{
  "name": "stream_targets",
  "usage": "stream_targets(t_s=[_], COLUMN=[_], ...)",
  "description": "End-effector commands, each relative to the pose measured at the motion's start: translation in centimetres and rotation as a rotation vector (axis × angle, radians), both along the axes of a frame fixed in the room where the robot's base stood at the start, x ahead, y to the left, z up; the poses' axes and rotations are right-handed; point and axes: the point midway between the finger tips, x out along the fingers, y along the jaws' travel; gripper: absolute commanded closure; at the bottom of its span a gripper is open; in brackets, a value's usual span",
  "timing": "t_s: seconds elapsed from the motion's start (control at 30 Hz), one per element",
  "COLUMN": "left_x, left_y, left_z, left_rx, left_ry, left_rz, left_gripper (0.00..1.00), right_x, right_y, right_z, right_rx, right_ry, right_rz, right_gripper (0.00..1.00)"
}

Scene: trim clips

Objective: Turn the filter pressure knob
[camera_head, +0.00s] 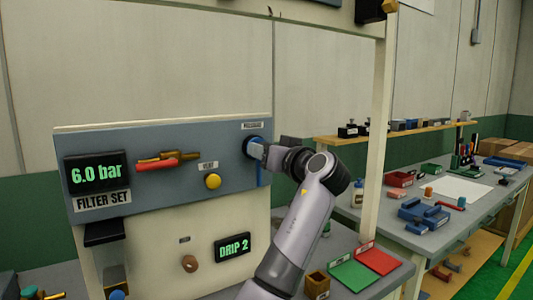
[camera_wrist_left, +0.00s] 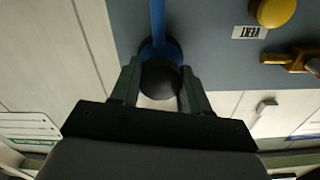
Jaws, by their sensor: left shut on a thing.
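The pressure knob is a dark round knob on a blue base at the right end of the grey-blue panel (camera_head: 225,180), under a small label. My left gripper (camera_head: 262,151) reaches it from the right and is shut on it, hiding much of it. In the left wrist view the dark knob (camera_wrist_left: 160,78) sits between the two fingers of my left gripper (camera_wrist_left: 159,72), with the blue base and a blue strip behind it. The display (camera_head: 97,173) reads 6.0 bar above a FILTER SET label. My right gripper is not in view.
A yellow VENT button (camera_head: 213,181) and a brass valve with a red handle (camera_head: 158,165) are left of the knob. Below are a DRIP 2 display (camera_head: 232,248) and a brown knob (camera_head: 190,263). A post (camera_head: 378,130) and a cluttered table (camera_head: 470,225) stand right.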

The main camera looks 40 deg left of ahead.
Motion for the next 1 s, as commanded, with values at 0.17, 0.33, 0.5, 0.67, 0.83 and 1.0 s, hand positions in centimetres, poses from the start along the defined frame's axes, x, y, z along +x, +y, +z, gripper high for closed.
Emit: stream_targets(t_s=[0.17, 0.33, 0.5, 0.67, 0.83, 1.0], left_x=[0.0, 0.0, -0.1, 0.0, -0.1, -0.1], left_y=[-0.1, 0.0, 0.0, 0.0, 0.0, 0.0], left_z=[-0.1, -0.3, -0.3, -0.2, -0.1, 0.0], left_rx=[-0.015, -0.047, -0.095, -0.141, -0.181, -0.208], left_ry=[-0.037, -0.117, -0.236, -0.344, -0.443, -0.511], left_rz=[-0.001, -0.001, -0.001, -0.002, -0.003, -0.002], left_gripper=[0.85, 0.85, 0.85, 0.85, 0.85, 0.85], right_x=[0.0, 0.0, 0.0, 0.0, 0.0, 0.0], right_y=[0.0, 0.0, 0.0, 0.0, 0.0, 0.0], right_z=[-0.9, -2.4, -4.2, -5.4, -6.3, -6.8], right_rx=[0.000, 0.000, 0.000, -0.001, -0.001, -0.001], right_ry=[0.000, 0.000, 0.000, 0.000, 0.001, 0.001], right_rz=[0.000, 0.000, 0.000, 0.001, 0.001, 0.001], right_gripper=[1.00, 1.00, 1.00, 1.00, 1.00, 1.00])
